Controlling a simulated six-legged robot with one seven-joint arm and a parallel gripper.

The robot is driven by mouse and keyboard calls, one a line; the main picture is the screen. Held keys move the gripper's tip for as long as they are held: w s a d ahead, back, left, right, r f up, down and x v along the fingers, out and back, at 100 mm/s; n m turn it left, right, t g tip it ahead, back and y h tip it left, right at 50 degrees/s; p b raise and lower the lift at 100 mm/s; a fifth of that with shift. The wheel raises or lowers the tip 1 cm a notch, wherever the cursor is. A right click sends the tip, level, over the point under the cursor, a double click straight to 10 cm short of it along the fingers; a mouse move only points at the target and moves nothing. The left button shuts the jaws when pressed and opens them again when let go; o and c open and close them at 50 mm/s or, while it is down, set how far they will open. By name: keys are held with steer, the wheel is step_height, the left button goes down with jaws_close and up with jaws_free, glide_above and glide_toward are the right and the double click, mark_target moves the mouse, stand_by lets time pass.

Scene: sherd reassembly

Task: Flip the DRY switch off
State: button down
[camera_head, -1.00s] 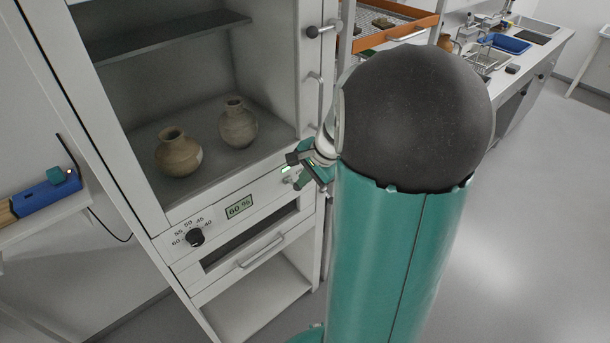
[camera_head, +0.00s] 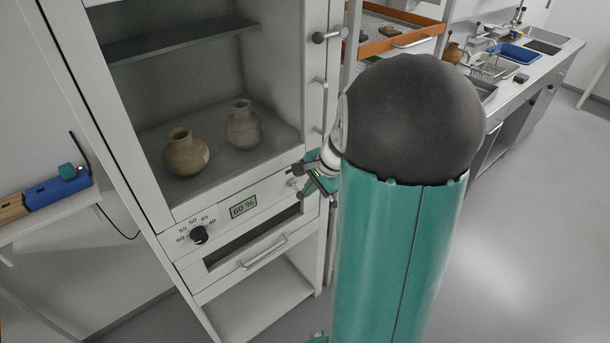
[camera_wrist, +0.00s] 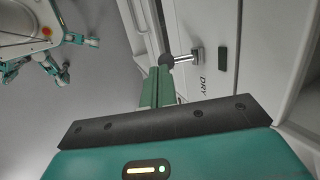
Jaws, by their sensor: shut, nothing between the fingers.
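The DRY switch (camera_wrist: 181,59) shows in the wrist view as a short metal lever with a dark ball end, on a pale cabinet front beside the DRY label (camera_wrist: 202,87). The lever points left in that picture, away from its square base. My gripper (camera_wrist: 156,80) is shut and empty. Its green fingertips are close beside the ball; I cannot tell whether they touch it. In the head view my gripper (camera_head: 311,184) is at the right end of the cabinet's control panel (camera_head: 267,197), where it and my arm largely hide the switch.
A dark rectangle (camera_wrist: 222,59) sits beyond the switch base. The panel also carries a 60 % display (camera_head: 243,206) and a black dial (camera_head: 199,235). Above, two clay pots (camera_head: 185,154) (camera_head: 244,125) stand in the cabinet. A drawer handle (camera_head: 263,252) projects below.

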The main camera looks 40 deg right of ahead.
steer(key=shift+r, duration=0.1)
steer(key=shift+r, duration=0.7)
steer(key=shift+s+r, duration=0.1)
